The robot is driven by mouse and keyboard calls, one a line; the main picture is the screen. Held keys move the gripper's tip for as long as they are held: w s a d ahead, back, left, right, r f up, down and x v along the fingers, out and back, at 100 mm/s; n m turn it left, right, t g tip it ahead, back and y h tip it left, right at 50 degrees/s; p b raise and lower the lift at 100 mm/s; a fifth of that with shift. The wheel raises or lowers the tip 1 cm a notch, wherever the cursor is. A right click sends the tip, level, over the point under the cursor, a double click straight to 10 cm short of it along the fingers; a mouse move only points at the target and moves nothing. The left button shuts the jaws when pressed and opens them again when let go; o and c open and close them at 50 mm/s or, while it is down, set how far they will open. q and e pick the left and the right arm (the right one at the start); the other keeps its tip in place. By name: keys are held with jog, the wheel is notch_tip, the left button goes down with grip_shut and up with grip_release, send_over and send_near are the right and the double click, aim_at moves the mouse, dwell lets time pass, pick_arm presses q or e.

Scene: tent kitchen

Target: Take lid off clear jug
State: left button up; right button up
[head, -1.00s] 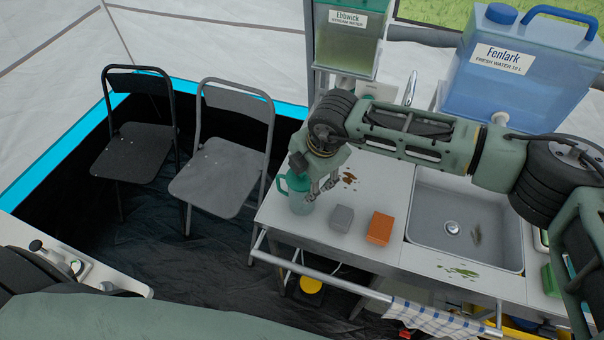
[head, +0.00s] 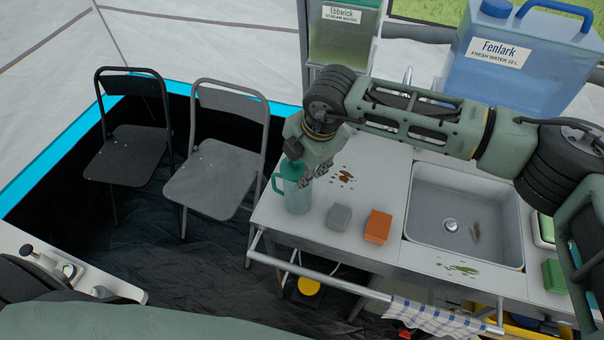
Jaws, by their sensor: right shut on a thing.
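The clear jug (head: 298,203) stands upright at the left end of the steel counter, its handle toward the left. Its green lid (head: 291,170) is at the top of the jug. My right gripper (head: 308,176) reaches in from the right and is shut on the lid, with its wrist right above. The gripper partly hides the lid, and I cannot tell whether a gap shows between lid and jug. My left gripper is not in view.
A grey block (head: 339,217) and an orange sponge (head: 377,227) lie right of the jug. Brown spots (head: 343,177) mark the counter behind. A sink (head: 462,205) is farther right. Two folding chairs stand left. Water containers (head: 510,65) stand at the back.

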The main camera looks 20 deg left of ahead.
jog(key=w+d+r+b, duration=0.45)
jog(key=d+r, duration=0.25)
jog(key=d, duration=0.3)
jog(key=s+d+m+g+h, duration=0.1)
jog(key=s+d+m+h, duration=0.2)
jog(key=s+d+m, duration=0.5)
jog(key=s+d+r+m+g+h, duration=0.1)
jog(key=s+d+m+h, duration=0.2)
jog(key=s+d+m, duration=0.4)
jog(key=d+m, duration=0.8)
jog(key=m, duration=0.6)
jog(key=shift+s+r, duration=0.25)
jog(key=shift+s, duration=0.1)
jog(key=shift+a, duration=0.1)
